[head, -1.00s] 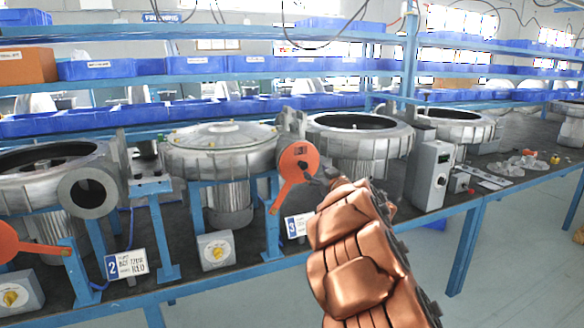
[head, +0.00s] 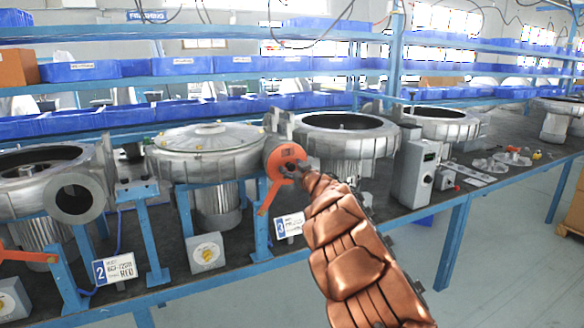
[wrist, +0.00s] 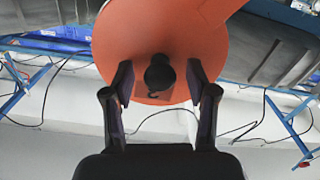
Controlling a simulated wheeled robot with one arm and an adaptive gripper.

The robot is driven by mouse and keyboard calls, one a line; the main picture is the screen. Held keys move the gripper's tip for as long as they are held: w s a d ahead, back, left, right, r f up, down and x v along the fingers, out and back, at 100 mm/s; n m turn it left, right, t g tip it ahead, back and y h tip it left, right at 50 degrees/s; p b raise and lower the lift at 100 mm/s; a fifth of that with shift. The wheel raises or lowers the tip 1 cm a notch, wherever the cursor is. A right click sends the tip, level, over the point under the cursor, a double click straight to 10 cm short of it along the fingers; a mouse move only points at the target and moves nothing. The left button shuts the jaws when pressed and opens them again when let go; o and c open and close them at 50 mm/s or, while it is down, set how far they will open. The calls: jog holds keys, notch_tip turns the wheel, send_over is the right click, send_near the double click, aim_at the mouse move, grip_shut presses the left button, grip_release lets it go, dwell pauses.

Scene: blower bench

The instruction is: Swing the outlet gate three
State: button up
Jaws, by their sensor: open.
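The gate by the plate numbered 3 (head: 289,225) is an orange disc (head: 283,152) with an orange lever that slants down and left. It sits at the outlet of the blower with the lidded silver housing (head: 205,165). My gripper (head: 300,170) is at the disc's lower right in the head view, partly covering its edge. In the wrist view the disc (wrist: 160,35) fills the top, and a dark round knob (wrist: 160,73) stands out from it. My open gripper (wrist: 160,88) has one finger on each side of the knob, with gaps visible. Finger contact cannot be told.
A plate numbered 2 (head: 115,268) and another orange lever (head: 25,256) are at the left. A grey control box (head: 418,168) stands right of my arm. More blowers line the bench, with blue bins on shelves behind.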

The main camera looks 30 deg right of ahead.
jog(key=shift+w, duration=0.25)
grip_shut()
dwell(0.5)
